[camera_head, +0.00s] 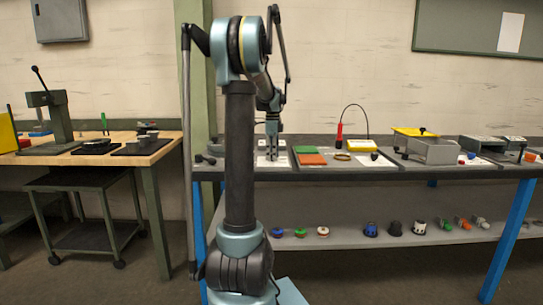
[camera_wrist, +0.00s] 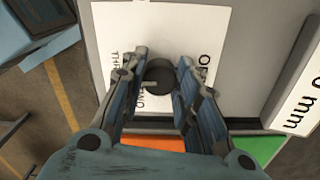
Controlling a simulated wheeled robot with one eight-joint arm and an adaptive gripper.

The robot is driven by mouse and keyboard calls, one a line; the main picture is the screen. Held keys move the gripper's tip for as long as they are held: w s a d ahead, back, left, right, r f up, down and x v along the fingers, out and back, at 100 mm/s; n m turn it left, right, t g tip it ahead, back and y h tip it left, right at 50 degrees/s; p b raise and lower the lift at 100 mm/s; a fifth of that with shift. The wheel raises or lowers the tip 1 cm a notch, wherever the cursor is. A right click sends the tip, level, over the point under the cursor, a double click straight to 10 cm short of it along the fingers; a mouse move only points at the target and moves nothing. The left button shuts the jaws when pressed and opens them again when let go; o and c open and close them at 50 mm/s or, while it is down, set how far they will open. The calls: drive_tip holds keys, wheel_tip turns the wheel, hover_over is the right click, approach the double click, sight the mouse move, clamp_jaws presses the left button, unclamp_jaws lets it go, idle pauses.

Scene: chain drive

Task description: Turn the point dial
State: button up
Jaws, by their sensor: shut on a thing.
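The dial (camera_wrist: 160,74) is a dark round knob with a small grey pointer. It sits on a white card (camera_wrist: 160,22) with black lettering, partly covered by my fingers. My gripper (camera_wrist: 163,62) is shut on the dial, with one blue-grey finger on each side of it. In the head view my gripper (camera_head: 271,150) points straight down at the left end of the bench, over white cards (camera_head: 264,161). The dial cannot be made out there.
A wooden table (camera_head: 160,138) stands left.

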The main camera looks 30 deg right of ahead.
drive_tip(key=n, duration=0.5)
drive_tip(key=shift+n, duration=0.4)
drive_tip(key=n, duration=1.1)
drive_tip(key=shift+n, duration=0.3)
drive_tip(key=n, duration=0.5)
drive_tip(key=shift+n, duration=0.3)
drive_tip(key=o, duration=1.1)
drive_tip(key=shift+c, duration=0.2)
